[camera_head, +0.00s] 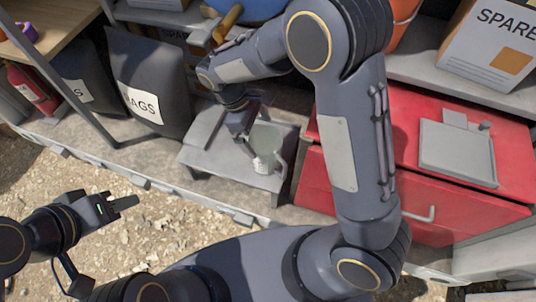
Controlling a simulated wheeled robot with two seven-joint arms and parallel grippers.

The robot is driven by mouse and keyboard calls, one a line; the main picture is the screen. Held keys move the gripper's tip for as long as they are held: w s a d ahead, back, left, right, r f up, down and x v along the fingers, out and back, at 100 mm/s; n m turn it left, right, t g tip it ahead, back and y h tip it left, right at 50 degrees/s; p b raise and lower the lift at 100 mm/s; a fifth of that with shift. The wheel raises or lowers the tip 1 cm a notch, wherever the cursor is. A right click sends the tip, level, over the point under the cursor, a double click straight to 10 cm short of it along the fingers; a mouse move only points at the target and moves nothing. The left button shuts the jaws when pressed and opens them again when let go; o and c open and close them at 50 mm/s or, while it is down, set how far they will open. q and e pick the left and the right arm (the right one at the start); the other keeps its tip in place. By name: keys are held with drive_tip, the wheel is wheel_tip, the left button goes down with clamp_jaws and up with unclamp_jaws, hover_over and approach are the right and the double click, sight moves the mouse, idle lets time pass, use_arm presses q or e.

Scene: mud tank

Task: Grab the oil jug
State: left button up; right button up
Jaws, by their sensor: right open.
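A grey-green jug (266,143), which I take to be the oil jug, stands upright on a low grey stand (207,155). A handle shows on its right side. My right arm reaches over from the right, and my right gripper (248,150) points down at the jug's left side. It is open. The fingers partly overlap the jug in the picture, and I cannot tell whether they touch it. My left gripper (128,203) is low at the left, above the gravel and well away from the jug. Its fingers are seen edge-on, so their opening is unclear.
A red cabinet (460,208) with a grey tray on top stands right of the stand. Dark bags (150,75) stand to its left, with a red extinguisher (32,88) farther left. A spare parts box (490,45) sits upper right. Gravel in front is open.

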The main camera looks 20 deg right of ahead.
sight(271, 158)
drive_tip(key=x, duration=0.7)
drive_tip(key=shift+d+f+b, duration=0.15)
drive_tip(key=shift+f+b, duration=0.1)
drive_tip(key=shift+b, duration=0.05)
drive_tip(key=c, duration=0.9)
drive_tip(key=shift+c, duration=0.2)
